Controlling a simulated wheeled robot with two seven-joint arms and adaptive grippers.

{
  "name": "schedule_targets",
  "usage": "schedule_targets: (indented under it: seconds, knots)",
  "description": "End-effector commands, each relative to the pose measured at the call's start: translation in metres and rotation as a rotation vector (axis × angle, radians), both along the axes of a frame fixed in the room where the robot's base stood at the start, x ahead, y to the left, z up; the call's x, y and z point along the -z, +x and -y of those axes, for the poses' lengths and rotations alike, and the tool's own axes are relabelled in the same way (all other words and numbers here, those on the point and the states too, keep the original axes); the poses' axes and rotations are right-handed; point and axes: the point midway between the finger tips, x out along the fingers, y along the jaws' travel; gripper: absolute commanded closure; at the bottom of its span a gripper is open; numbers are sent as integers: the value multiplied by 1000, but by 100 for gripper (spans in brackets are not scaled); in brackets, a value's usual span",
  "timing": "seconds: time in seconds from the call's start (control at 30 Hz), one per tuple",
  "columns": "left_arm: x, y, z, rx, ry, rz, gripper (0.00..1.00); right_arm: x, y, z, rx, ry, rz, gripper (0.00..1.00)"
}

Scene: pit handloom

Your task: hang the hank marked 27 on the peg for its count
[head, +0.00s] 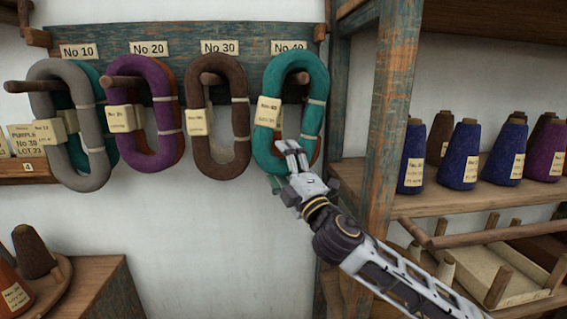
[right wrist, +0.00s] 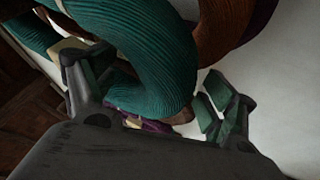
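Looped yarn hanks hang on the pegs of a blue-green rack. A teal hank (head: 314,118) with a cream tag (head: 268,111) hangs under the No 40 label; the tag seems to read 40. The same teal hank fills the middle of the right wrist view (right wrist: 150,50). My right gripper (head: 290,152) is at its lower end, fingers open and spread to either side of the loop. I cannot tell whether they touch it. A brown hank (head: 239,120), a purple hank (head: 163,143) and a grey hank (head: 88,120) hang to the left. I cannot make out a 27 on any tag. My left gripper is out of view.
A worn wooden post (head: 392,110) stands just right of the teal hank. Shelves beyond it hold blue cones (head: 458,155) and a tray (head: 500,275). A low cabinet (head: 105,285) with cones stands at lower left. The wall below the hanks is clear.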

Motion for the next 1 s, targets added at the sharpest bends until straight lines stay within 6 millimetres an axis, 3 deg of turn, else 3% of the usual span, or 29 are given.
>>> schedule_targets:
  seconds: [0.1, 0.57, 1.0]
  knots:
    - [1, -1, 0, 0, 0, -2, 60, 8, 1, -2, -2, -5, -11, 5]
    - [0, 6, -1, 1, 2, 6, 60, 6, -1, 0, -1, -3, -9, 5]
    - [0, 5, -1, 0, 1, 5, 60, 24, -25, 17, -2, -5, -19, 5]
